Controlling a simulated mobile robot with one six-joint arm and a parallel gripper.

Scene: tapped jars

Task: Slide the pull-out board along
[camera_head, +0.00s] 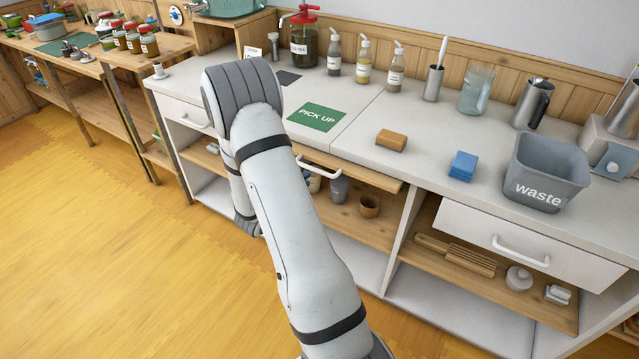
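The pull-out board (372,178) is a thin light-wood panel just under the white countertop, at the middle of the counter. Its front edge juts out a little past the countertop. A white bar handle (322,173) shows at its front, right beside my arm. My arm covers the left part of the board. My gripper is not seen; the far end of my arm drops down behind the upper link, left of the handle, and the fingers are hidden.
A white drawer (530,245) juts out at right. Cups (370,206) stand on the shelf below the board. The floor in front is clear.

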